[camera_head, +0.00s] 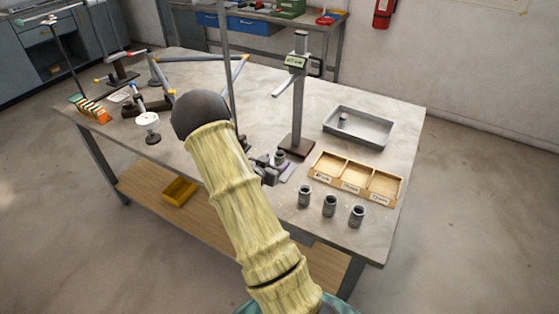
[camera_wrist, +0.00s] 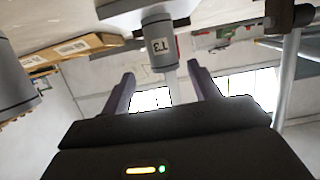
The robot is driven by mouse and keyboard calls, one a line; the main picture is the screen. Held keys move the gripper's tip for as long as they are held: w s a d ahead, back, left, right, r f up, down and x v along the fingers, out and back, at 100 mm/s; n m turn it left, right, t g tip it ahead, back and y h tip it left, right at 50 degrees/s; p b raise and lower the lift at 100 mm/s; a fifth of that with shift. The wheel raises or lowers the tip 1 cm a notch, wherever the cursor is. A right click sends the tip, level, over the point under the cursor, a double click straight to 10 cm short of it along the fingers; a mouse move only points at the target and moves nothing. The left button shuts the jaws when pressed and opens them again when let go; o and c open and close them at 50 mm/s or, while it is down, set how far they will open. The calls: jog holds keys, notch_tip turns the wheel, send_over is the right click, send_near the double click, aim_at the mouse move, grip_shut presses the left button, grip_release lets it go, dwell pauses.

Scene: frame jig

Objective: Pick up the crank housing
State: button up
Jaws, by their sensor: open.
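A short grey cylinder with a "T3" tag, which looks like a crank housing, shows in the wrist view (camera_wrist: 159,38). In that view the bench is upside down at the top, and the cylinder stands on a light plate. My gripper (camera_wrist: 163,78) is open and empty. Its two dark fingers point at the cylinder, which lies beyond the tips, in line with the gap. In the head view a grey cylinder (camera_head: 280,155) stands just past my gripper (camera_head: 268,168), partly hidden by my arm. I cannot see any contact.
Three similar grey cylinders (camera_head: 329,206) stand at the bench's front right, before a labelled wooden tray (camera_head: 358,180). A grey metal tray (camera_head: 374,136) holds another. A height gauge (camera_head: 298,100) rises close behind my gripper. A tube frame (camera_head: 200,60) stands at the back left.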

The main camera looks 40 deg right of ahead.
aim_at(277, 156)
jog(key=shift+w+p+x, duration=0.25)
jog(key=shift+p+x, duration=0.5)
jog(key=shift+x, duration=1.85)
jog(key=shift+a+r, duration=0.1)
jog(key=shift+a, duration=0.05)
jog(key=c, duration=1.2)
jog(key=shift+r, duration=0.2)
notch_tip(277, 156, up, 10)
jog(key=shift+f+b, duration=0.15)
jog(key=shift+b, duration=0.3)
